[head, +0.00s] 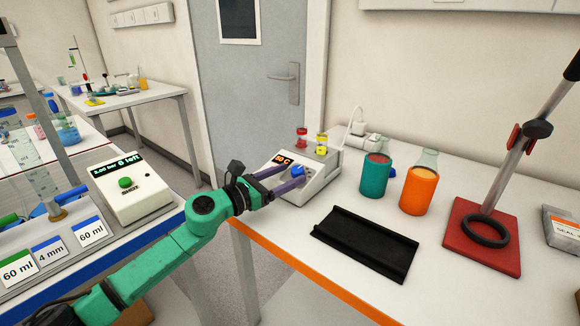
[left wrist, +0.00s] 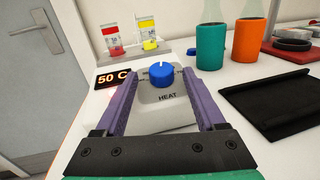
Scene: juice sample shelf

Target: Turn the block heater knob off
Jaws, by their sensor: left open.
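The block heater (head: 318,178) is a white box near the left end of the right-hand table. Its blue knob (left wrist: 162,75) sits above the word HEAT in the left wrist view; it also shows in the head view (head: 298,170). The heater display (left wrist: 113,78) reads 50 C. My left gripper (head: 293,179) is open, its purple fingers reaching over the heater's front. In the left wrist view the fingers (left wrist: 158,79) are on either side of the knob, with gaps showing on both sides. My right gripper is not in view.
Red (head: 301,137) and yellow (head: 321,143) vials stand in the heater's back. To its right are a teal-wrapped bottle (head: 375,176), an orange-wrapped bottle (head: 418,191), a black tray (head: 365,243) and a red stand base (head: 482,237). A white device (head: 131,190) stands on the left table.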

